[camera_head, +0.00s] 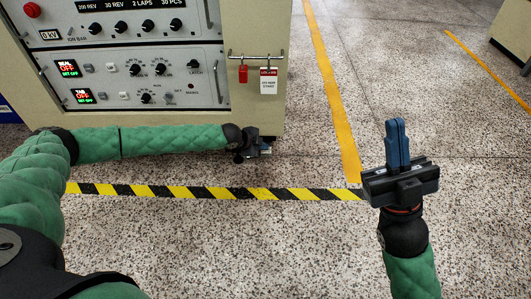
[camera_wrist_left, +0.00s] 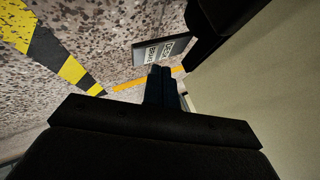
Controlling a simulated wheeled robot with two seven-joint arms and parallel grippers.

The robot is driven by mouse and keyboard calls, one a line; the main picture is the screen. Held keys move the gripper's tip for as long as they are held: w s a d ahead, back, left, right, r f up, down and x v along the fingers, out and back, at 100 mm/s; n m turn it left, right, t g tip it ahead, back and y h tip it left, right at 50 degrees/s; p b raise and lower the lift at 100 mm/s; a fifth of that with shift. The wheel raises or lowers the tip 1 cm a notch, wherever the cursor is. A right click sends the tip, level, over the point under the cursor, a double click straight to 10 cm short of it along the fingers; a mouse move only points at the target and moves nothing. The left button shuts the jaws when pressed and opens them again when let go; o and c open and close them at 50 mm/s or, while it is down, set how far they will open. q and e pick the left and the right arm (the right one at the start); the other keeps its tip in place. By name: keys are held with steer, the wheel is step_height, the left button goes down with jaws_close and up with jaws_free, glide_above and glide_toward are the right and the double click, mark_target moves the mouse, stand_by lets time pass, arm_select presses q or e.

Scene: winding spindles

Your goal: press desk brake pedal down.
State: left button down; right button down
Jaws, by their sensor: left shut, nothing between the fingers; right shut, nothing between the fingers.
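My left gripper (camera_head: 264,150) is at the foot of the beige cabinet, low over the floor. In the left wrist view its blue fingers (camera_wrist_left: 158,76) are together with nothing between them. Just beyond the fingertips there is a dark flat plate with white labels (camera_wrist_left: 180,46), which looks like the brake pedal. The fingertips overlap its near edge in the picture; I cannot tell whether they touch it. In the head view I cannot make the pedal out clearly beside the gripper. My right gripper (camera_head: 397,124) is shut and empty, pointing up over open floor.
The beige control cabinet (camera_head: 268,45) has panels with knobs and lit displays. A red padlock (camera_head: 243,73) and a lockout tag (camera_head: 268,82) hang from its rail. A black and yellow striped line (camera_head: 230,193) crosses the floor.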

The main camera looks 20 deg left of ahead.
mark_target(265, 152)
stand_by(0.8)
arm_select(q)
steer(key=shift+f+p, duration=0.25)
steer(key=shift+p, duration=0.35)
steer(key=shift+f, duration=0.1)
steer(key=shift+f, duration=1.2)
stand_by(1.3)
steer(key=shift+p, duration=0.3)
steer(key=shift+r+p, duration=1.6)
steer(key=shift+p, duration=0.55)
